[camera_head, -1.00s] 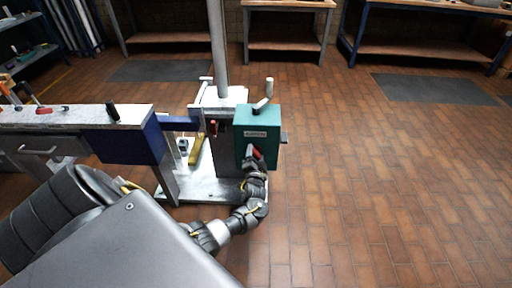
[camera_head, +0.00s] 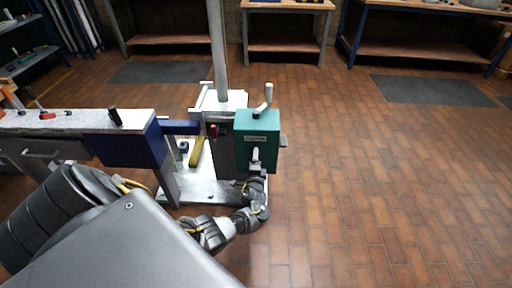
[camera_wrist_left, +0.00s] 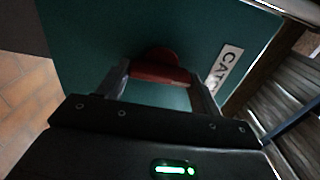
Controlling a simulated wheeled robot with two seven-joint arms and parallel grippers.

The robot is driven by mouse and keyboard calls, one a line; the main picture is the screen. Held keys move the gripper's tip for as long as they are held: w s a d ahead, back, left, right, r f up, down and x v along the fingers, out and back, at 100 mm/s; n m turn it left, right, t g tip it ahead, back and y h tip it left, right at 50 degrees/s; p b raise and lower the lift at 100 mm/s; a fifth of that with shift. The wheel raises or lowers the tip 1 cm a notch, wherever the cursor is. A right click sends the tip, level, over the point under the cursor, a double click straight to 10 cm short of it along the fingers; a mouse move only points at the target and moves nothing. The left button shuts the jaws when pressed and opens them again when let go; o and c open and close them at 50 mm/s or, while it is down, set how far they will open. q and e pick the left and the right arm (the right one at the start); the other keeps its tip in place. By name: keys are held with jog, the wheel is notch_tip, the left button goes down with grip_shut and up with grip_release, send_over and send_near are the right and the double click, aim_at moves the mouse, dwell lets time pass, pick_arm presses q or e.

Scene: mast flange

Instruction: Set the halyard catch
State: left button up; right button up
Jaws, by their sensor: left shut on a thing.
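A teal box (camera_head: 258,126) is mounted on the front of a grey post housing at the foot of a tall mast (camera_head: 218,50). Its white label, partly cut off in the left wrist view (camera_wrist_left: 224,66), begins with "CAT". A red handle (camera_wrist_left: 158,68) sticks out of the box face. My left gripper (camera_head: 256,157) is at the lower front of the box. In the left wrist view, its two fingers stand on either side of the red handle, shut on it. In the head view, the gripper mostly hides the handle. My right gripper is not in view.
A workbench (camera_head: 75,118) with a blue end adjoins the post on the left. A yellow object (camera_head: 196,152) lies on the base plate. The brick floor to the right is clear.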

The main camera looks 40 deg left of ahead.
pick_arm(q)
jog(key=shift+w+d, duration=0.1)
jog(key=shift+d, duration=0.05)
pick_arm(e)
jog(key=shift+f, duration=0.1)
pick_arm(q)
jog(key=o, duration=0.9)
jog(key=shift+o, duration=0.4)
jog(key=p+v, duration=0.2)
jog(key=v, duration=0.8)
jog(key=shift+s+d, duration=0.15)
jog(key=shift+s, duration=0.15)
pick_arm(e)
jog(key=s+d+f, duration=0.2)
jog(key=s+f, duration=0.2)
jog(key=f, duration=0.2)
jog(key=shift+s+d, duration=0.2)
